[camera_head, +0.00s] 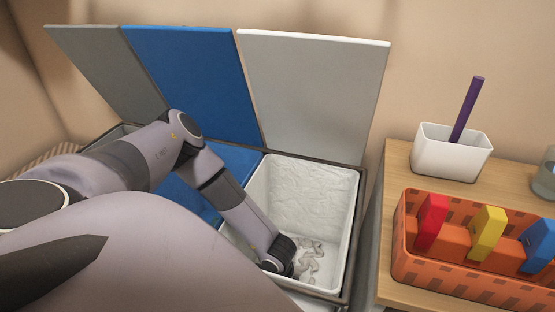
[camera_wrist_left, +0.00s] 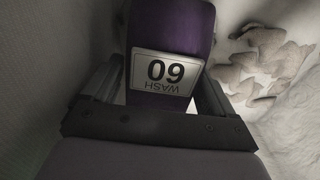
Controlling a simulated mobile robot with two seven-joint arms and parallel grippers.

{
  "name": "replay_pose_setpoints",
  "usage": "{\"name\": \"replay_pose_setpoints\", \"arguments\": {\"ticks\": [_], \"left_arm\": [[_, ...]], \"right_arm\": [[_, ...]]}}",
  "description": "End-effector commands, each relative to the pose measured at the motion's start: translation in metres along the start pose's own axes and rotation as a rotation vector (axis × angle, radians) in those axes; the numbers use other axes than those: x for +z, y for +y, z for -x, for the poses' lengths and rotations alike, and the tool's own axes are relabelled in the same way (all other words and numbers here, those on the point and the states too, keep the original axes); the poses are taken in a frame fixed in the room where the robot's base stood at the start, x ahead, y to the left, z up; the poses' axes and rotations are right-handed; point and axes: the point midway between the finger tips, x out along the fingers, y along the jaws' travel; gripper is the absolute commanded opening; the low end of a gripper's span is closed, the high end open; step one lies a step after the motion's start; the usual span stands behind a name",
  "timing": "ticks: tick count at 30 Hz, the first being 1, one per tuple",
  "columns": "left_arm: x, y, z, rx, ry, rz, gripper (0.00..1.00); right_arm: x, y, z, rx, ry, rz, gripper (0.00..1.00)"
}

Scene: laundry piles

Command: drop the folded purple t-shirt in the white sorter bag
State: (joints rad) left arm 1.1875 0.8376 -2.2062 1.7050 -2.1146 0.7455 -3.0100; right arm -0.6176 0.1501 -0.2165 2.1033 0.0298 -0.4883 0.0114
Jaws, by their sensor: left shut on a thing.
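My left gripper (camera_head: 280,258) reaches down inside the white sorter bag (camera_head: 312,187), the rightmost compartment of the sorter. In the left wrist view, the folded purple t-shirt (camera_wrist_left: 172,28) stands between the fingers of the gripper (camera_wrist_left: 160,95), which is shut on it. A white label reading "WASH 60" shows upside down on the purple cloth. The t-shirt is hidden in the head view behind my arm. Crumpled pale cloth (camera_wrist_left: 268,55) lies beside it at the bag's bottom. My right gripper is out of view.
The sorter's grey lid (camera_head: 105,68), blue lid (camera_head: 190,80) and white lid (camera_head: 312,95) stand open behind. To the right, a wooden top (camera_head: 395,215) bears a white pot (camera_head: 450,155) with a purple stick and an orange basket (camera_head: 450,275) with red, yellow and blue pieces.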

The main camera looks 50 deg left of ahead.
Motion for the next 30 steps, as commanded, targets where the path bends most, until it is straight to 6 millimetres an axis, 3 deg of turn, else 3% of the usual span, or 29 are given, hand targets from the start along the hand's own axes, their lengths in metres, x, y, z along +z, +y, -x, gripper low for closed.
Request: {"name": "replay_pose_setpoints", "arguments": {"ticks": [17, 18, 19, 26, 30], "left_arm": [[0.000, 0.000, -0.011, -0.001, 0.000, 0.000, 0.46], [0.000, 0.000, -0.011, 0.000, 0.000, 0.000, 0.90], [0.000, 0.000, -0.011, 0.000, 0.000, 0.000, 1.00], [0.000, 0.000, -0.010, 0.000, 0.000, 0.000, 1.00], [0.000, 0.000, 0.001, -0.001, 0.000, 0.000, 1.00]], "right_arm": [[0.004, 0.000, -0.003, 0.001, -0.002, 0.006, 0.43], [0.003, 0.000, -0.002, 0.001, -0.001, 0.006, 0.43], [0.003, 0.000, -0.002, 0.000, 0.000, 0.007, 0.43], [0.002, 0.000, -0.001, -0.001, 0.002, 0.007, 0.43], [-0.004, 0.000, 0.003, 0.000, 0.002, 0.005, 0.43]]}}
